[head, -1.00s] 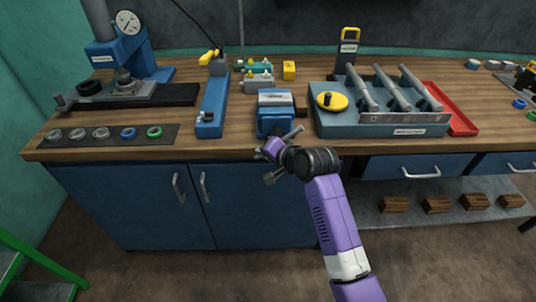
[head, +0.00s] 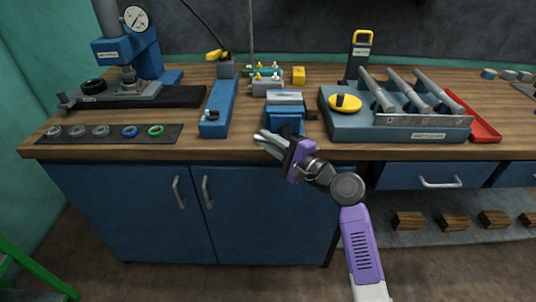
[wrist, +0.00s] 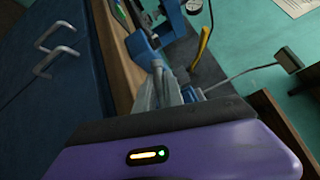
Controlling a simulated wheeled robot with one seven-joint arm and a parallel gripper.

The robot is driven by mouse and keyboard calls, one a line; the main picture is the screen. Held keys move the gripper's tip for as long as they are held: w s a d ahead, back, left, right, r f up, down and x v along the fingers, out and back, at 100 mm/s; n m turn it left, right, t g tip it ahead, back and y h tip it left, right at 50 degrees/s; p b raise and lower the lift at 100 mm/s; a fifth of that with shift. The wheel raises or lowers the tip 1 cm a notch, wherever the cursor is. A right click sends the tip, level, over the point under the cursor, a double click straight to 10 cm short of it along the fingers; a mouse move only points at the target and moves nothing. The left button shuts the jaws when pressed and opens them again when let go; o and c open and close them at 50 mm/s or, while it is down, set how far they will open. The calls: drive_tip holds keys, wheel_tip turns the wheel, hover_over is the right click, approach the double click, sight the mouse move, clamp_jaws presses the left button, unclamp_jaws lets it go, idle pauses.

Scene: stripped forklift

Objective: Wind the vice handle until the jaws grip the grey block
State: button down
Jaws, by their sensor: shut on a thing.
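The blue vice (head: 284,119) stands at the front edge of the wooden bench in the head view. Pale grey metal (head: 285,96) shows at its top; I cannot tell the grey block from the jaws there. My gripper (head: 264,138) is at the front of the vice, its grey fingers pointing left and shut on the vice handle. The handle is mostly hidden by the fingers and the purple gripper body. In the wrist view the gripper fingers (wrist: 168,88) show above the purple housing, and the grip itself is unclear.
A blue press with a dial (head: 140,50) and a long blue tool (head: 217,108) stand left of the vice. A tool rack with a yellow knob (head: 345,103) stands close on the right. Cupboard doors (head: 180,215) lie below the bench edge.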

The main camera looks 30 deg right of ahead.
drive_tip(key=shift+s+a+r+m+t+b, duration=0.15)
drive_tip(key=shift+r+m+t+b, duration=0.25)
drive_tip(key=shift+m+t+b, duration=0.85)
drive_tip(key=shift+s+a+r+m+t+b, duration=0.1)
drive_tip(key=shift+r+m+t+b, duration=0.4)
drive_tip(key=shift+b, duration=1.35)
drive_tip(key=c, duration=1.5)
unclamp_jaws()
drive_tip(key=shift+r, duration=0.1)
drive_tip(key=shift+o, duration=0.2)
drive_tip(key=shift+d, duration=0.1)
drive_tip(key=v, duration=0.8)
drive_tip(key=shift+b, duration=0.4)
